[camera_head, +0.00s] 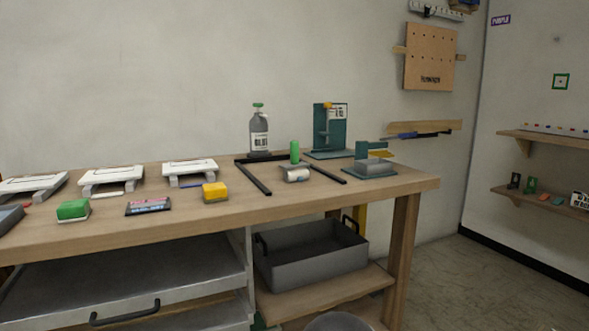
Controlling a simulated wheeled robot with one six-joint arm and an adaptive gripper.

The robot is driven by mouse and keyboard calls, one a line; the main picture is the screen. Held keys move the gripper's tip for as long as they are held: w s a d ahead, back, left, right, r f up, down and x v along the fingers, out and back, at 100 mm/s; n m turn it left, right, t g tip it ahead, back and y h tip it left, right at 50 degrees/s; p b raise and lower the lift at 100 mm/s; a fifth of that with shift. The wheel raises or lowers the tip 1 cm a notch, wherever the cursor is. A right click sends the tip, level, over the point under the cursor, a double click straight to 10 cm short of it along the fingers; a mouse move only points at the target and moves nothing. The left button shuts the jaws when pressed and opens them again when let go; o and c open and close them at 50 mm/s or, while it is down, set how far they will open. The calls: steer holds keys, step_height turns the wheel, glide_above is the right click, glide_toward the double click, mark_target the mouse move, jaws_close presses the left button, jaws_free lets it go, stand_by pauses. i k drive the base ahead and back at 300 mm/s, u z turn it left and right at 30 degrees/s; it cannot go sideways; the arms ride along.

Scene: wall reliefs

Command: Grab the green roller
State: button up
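A small upright green cylinder (295,150) shows on the workbench, right of the bottle. It looks like the handle of a roller. A pale grey cylinder (295,174) lies just in front of and below it. I cannot tell whether the two are joined. Both are between two black bars. My gripper is not in view.
Black bars (253,177) flank the cylinders. Floor at right is clear.

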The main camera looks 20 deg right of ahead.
mark_target(294, 162)
steer(key=k, duration=0.5)
steer(key=z, duration=1.4)
steer(key=i, duration=1.15)
steer(key=u, duration=1.6)
